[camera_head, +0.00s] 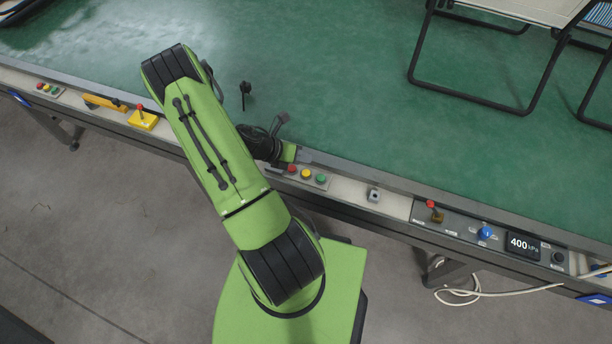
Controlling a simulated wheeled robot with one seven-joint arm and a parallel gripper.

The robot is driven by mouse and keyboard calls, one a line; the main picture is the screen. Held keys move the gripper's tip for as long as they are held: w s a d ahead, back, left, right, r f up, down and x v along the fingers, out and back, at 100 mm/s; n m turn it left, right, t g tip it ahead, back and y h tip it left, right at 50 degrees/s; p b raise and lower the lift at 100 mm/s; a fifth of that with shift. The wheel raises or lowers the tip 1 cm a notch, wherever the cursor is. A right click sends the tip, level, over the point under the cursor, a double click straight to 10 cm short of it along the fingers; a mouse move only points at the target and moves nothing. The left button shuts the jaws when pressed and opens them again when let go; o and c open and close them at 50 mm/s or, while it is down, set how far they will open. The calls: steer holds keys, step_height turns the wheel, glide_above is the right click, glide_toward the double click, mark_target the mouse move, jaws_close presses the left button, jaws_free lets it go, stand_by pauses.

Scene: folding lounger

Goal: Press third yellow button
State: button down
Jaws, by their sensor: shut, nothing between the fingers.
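A small panel on the table's front rail, right of my arm, carries a red button (292,169), a yellow button (306,174) and a green button (321,179). A similar panel at the far left has a small yellow button (47,88) between a red and a green one. My gripper (304,157) is small and partly hidden by my green arm. It appears just behind the nearer button panel, close to the yellow button, and is shut and empty. Contact with a button cannot be told.
The green tabletop (350,90) is mostly clear. A yellow box with a red lever (143,119) sits on the rail to the left. A folding lounger (500,60) stands at the back right.

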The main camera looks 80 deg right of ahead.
mark_target(303, 173)
steer(key=shift+f+b, duration=1.4)
steer(key=shift+f, duration=1)
steer(key=shift+f, duration=0.35)
steer(key=shift+f+b, duration=0.45)
stand_by(0.4)
steer(key=shift+r+p, duration=0.85)
step_height(303, 173, up, 5)
steer(key=p, duration=0.4)
steer(key=shift+r+p, duration=0.15)
steer(key=shift+p, duration=0.25)
